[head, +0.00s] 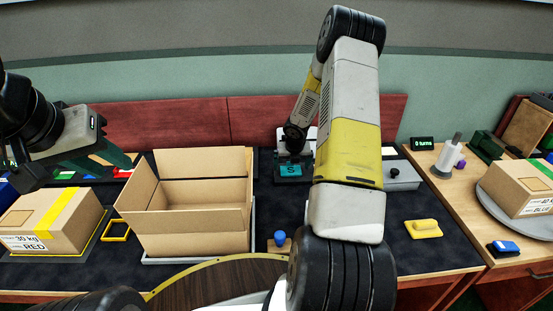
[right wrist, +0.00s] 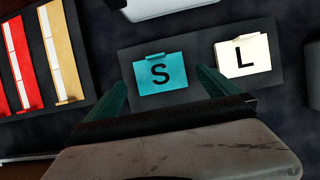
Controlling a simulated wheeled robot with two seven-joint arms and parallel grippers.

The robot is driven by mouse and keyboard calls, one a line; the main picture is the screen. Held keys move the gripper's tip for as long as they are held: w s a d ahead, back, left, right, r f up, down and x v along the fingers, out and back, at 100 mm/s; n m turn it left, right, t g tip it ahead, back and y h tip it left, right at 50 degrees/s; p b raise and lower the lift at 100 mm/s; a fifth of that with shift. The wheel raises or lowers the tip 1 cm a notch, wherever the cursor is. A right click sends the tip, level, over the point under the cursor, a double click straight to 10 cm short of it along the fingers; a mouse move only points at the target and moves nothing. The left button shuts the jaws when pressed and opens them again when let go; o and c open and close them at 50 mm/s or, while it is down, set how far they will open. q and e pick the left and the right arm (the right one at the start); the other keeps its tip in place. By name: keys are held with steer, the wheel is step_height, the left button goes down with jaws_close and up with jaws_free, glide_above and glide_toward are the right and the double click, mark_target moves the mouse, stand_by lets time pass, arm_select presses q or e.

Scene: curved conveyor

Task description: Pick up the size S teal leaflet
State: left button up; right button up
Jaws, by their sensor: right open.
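The teal leaflet marked S (head: 291,170) lies on a dark pad at the back of the table, and shows face-on in the right wrist view (right wrist: 162,75). A cream leaflet marked L (right wrist: 243,56) lies to its right on the same pad. My right gripper (right wrist: 163,94) is open, its two green fingers on either side of the lower part of the teal leaflet, with nothing held. Whether the fingers touch it cannot be told. In the head view my right arm covers part of that area. My left gripper (head: 101,160) hangs at the left with green fingers apart, empty.
A large open cardboard box (head: 195,220) stands left of the middle. A closed box (head: 50,222) marked RED sits at the far left. A leaflet rack (right wrist: 40,55) with red and tan slots is left of the pad. A yellow block (head: 423,229) lies at right.

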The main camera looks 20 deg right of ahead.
steer(key=shift+x, duration=1.1)
steer(key=c, duration=1.4)
steer(key=shift+o, duration=0.2)
steer(key=shift+r, duration=0.1)
